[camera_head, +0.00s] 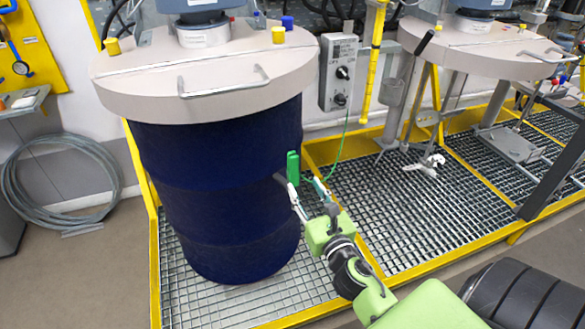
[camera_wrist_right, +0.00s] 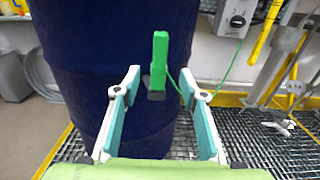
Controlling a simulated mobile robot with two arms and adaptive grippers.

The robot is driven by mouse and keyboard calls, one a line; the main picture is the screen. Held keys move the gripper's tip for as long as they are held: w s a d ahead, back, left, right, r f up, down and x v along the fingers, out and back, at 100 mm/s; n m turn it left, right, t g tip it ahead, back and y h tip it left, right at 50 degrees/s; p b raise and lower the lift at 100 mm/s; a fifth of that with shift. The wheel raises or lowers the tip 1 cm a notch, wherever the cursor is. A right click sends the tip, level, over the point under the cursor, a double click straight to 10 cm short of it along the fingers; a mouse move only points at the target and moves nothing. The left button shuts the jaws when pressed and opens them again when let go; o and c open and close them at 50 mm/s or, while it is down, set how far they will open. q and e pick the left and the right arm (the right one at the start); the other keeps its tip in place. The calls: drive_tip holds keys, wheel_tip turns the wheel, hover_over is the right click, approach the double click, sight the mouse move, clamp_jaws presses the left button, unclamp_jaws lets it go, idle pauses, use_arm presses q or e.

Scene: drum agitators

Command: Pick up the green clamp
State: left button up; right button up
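The green clamp (camera_head: 293,168) hangs upright in front of the dark blue drum (camera_head: 220,190), with a thin green cable running up from it to the grey control box. In the right wrist view the clamp (camera_wrist_right: 158,62) stands beyond and between the two fingers. My right gripper (camera_head: 300,187) is open, with its fingers pointing at the clamp. The right wrist view also shows the open right gripper (camera_wrist_right: 157,90) with nothing held between its fingers. Whether a finger touches the clamp I cannot tell. My left gripper is not in view.
The drum has a beige lid (camera_head: 205,70) with a handle and stands on a grating framed by yellow rails (camera_head: 410,262). The control box (camera_head: 338,72) is on the wall behind. A second agitator lid (camera_head: 480,45) is at right.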

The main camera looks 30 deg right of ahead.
sight(295, 170)
drive_tip(key=x, duration=0.4)
drive_tip(key=shift+w+a, duration=0.1)
drive_tip(key=shift+w, duration=0.2)
drive_tip(key=shift+p+x, duration=0.7)
drive_tip(key=shift+x, duration=2)
clamp_jaws()
